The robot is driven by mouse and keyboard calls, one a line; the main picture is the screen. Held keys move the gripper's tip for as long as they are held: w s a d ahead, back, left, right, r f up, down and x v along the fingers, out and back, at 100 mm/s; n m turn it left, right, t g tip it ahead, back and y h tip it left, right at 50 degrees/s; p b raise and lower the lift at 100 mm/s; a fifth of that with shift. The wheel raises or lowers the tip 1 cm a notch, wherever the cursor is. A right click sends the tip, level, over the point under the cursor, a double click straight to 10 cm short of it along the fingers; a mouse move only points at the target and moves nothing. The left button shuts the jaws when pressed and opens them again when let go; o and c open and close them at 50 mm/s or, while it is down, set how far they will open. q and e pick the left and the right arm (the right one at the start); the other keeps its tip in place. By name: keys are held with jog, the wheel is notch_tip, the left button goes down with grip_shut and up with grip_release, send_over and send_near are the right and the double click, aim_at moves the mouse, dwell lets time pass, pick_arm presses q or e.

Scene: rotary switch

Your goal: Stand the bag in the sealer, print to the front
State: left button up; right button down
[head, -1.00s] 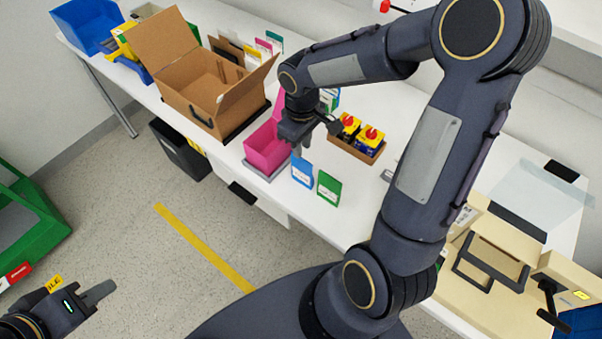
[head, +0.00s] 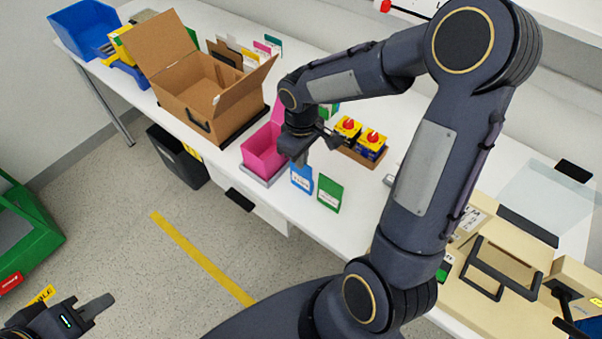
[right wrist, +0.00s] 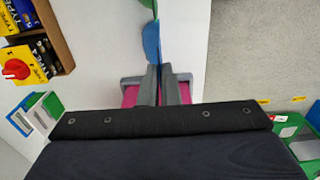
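The blue pouch (head: 301,178), perhaps the bag, stands upright at the table's front edge and bears a white label. It also shows in the right wrist view (right wrist: 151,42). A green labelled pouch (head: 329,193) stands to its right. My right gripper (head: 304,158) is at the top of the blue pouch, beside the pink bin (head: 262,160). Its fingers are close together in the right wrist view (right wrist: 160,88); whether they grip the pouch is unclear. The beige machine (head: 490,290) at the lower right may be the sealer. My left gripper (head: 95,308) is low at the left, over the floor.
A tray of yellow and blue switch boxes (head: 361,155) lies right of the right gripper. An open cardboard box (head: 195,110) stands to the left. A translucent sheet (head: 545,205) lies at the right. My right arm crosses the table's middle.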

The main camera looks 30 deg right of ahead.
jog(key=shift+r+p, duration=2.75)
jog(key=shift+r, duration=0.8)
